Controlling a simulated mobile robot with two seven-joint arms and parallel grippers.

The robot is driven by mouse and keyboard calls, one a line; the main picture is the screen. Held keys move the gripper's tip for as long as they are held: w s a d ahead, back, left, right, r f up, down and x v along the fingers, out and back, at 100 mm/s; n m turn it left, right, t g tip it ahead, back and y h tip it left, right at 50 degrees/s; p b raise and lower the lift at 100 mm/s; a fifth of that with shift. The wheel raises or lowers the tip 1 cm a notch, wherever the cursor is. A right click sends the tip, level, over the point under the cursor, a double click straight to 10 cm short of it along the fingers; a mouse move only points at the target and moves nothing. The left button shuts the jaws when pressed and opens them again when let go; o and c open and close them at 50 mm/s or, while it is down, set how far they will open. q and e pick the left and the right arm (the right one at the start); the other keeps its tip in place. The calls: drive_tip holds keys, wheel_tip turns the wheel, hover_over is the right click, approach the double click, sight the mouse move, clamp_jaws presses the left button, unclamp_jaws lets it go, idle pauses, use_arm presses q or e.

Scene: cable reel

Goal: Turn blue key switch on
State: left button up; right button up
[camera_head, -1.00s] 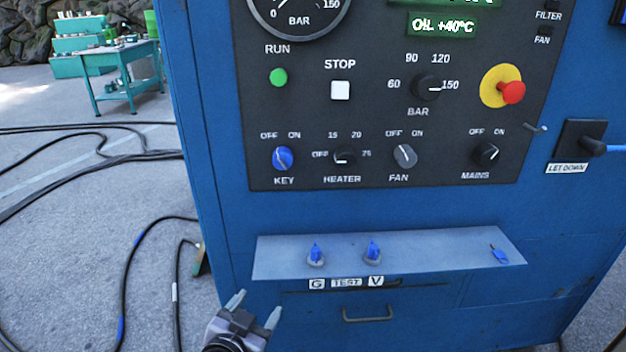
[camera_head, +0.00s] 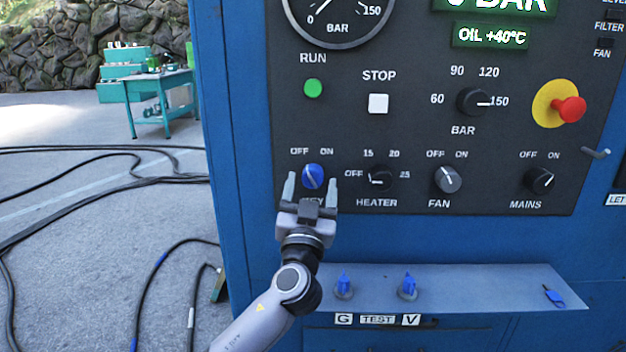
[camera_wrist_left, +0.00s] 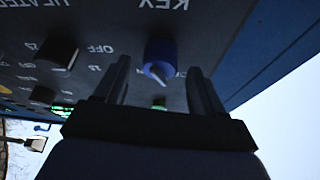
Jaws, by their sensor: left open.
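The blue key switch (camera_head: 313,176) is a round blue knob at the lower left of the black control panel. OFF is printed at its upper left and ON at its upper right; its pale pointer line seems to lean toward OFF. My left gripper (camera_head: 311,188) is open, with one finger on each side of the knob in the head view. In the left wrist view the knob (camera_wrist_left: 160,58) shows between the two spread finger tips, with gaps on both sides. Whether the fingers reach around it in depth is hard to tell. My right gripper is not in view.
The heater knob (camera_head: 381,178) sits close to the right of my left gripper, with the fan knob (camera_head: 447,179) beyond. Black cables (camera_head: 100,180) lie on the floor at left.

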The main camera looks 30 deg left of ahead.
use_arm(q)
drive_tip(key=shift+w+a+r, duration=0.25)
drive_tip(key=shift+w+a, duration=0.05)
drive_tip(key=shift+w, duration=0.25)
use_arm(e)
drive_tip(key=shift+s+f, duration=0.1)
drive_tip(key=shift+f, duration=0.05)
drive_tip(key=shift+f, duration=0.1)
use_arm(q)
drive_tip(key=c, duration=1.1)
drive_tip(key=shift+o, duration=0.2)
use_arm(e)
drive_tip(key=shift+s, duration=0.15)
